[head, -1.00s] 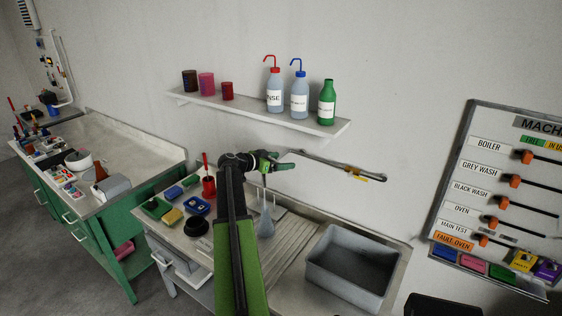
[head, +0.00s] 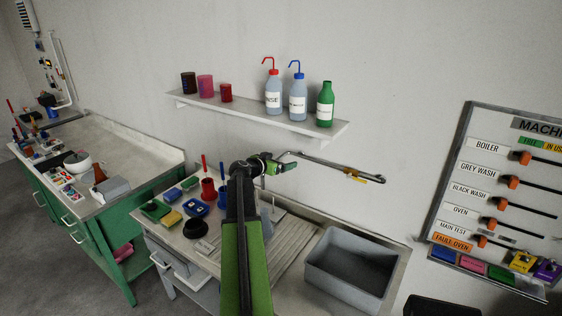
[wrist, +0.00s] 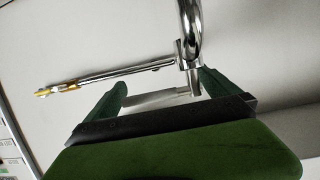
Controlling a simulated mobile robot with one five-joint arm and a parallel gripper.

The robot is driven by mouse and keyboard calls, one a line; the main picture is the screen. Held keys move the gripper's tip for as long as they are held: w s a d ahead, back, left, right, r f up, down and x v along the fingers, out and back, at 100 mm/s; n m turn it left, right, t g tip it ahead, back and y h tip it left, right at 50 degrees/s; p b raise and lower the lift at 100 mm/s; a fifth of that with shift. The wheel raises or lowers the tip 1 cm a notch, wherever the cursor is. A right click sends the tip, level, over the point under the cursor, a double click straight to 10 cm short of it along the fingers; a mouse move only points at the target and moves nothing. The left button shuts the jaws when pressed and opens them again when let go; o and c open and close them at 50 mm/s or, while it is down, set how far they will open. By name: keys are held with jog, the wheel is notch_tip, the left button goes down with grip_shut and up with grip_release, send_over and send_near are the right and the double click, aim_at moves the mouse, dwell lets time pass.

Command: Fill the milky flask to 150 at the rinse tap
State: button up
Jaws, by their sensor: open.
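The flask (head: 267,226), pale and clear, stands on the ribbed drainboard, mostly hidden behind my arm in the head view. The chrome tap pipe (head: 325,164) reaches right along the wall to a yellow end, above the grey sink basin. My gripper (head: 279,166) is open and empty, at the left end of this pipe and above the flask. In the wrist view, the curved chrome tap (wrist: 193,45) shows close to the right finger of my gripper (wrist: 163,92). The long pipe (wrist: 110,76) runs left behind the fingers. I cannot tell whether they touch the tap.
A grey basin (head: 352,265) is at the right of the counter. A wall shelf (head: 215,106) above carries wash bottles and cups. A lever board (head: 490,190) hangs at right.

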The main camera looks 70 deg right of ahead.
jog(key=p+v, duration=0.4)
jog(key=v, duration=1.3)
jog(key=shift+p, duration=0.35)
jog(key=w+a+f+n+t+b, duration=0.2)
jog(key=w+a+f+t, duration=0.1)
jog(key=w+a, duration=0.55)
jog(key=w+a+f+n+t+b, duration=0.2)
jog(key=w+a, duration=0.4)
jog(key=w, duration=0.6)
jog(key=w+a+f+n+t+y+b, duration=0.15)
jog(key=w+a+f, duration=0.3)
jog(key=a, duration=0.45)
jog(key=w+a+f+n+t+y+b, duration=0.15)
jog(key=w+a+f, duration=0.3)
jog(key=a, duration=0.45)
jog(key=a+f+n+y+b, duration=0.1)
jog(key=a+f+n+y, duration=0.25)
jog(key=a, duration=0.65)
jog(key=a+f+n+y+b, duration=0.15)
jog(key=a+f, duration=0.35)
jog(key=a, duration=0.5)
jog(key=s+a+f+n+g+y, duration=0.1)
jog(key=s+a+n+g+y, duration=0.1)
jog(key=a, duration=0.5)
jog(key=s+a+f+n+g+y, duration=0.2)
jog(key=s+a+n+y, duration=0.2)
jog(key=a+n, duration=0.3)
jog(key=shift+s+f, duration=0.2)
jog(key=shift+s, duration=0.05)
